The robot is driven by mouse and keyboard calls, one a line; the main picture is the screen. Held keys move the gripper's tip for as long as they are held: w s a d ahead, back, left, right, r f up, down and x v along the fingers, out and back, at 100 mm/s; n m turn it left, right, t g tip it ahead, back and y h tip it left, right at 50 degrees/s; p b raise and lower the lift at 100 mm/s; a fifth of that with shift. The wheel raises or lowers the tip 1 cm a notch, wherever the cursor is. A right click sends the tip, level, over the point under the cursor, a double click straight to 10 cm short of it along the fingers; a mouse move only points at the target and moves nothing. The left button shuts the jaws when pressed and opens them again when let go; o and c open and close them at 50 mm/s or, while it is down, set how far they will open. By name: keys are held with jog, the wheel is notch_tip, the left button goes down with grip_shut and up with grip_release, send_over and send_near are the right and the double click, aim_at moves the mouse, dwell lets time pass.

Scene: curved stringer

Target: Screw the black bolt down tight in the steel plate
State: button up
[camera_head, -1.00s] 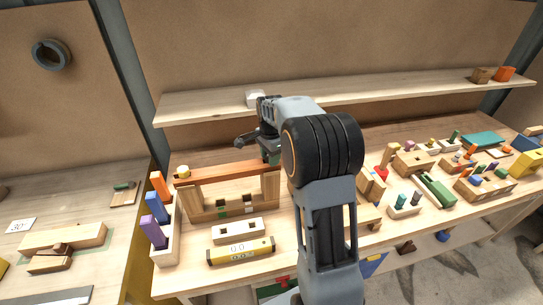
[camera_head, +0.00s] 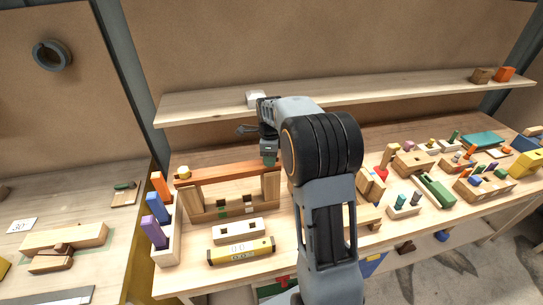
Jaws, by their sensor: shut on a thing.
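My gripper (camera_head: 270,157) points down at the right end of a reddish-brown beam (camera_head: 225,173), which rests on two wooden posts. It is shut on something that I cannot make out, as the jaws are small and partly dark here. My arm stands just to the right and hides the bench behind it. I cannot make out the black bolt or the steel plate in this view.
A yellow level (camera_head: 241,251) and a pale block with holes (camera_head: 237,230) lie in front of the beam. A rack (camera_head: 166,240) with coloured pegs stands left. Wooden fixtures crowd the right. A shelf (camera_head: 200,104) runs behind.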

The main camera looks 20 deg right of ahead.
jog(key=shift+s+f, duration=0.15)
jog(key=shift+f, duration=0.1)
jog(key=shift+o, duration=0.4)
jog(key=m, duration=0.5)
jog(key=shift+s, duration=0.15)
jog(key=m, duration=0.3)
jog(key=shift+a, duration=0.1)
jog(key=o, duration=1.1)
jog(key=shift+f, duration=0.1)
notch_tip(320, 180, up, 13)
jog(key=shift+f, duration=0.1)
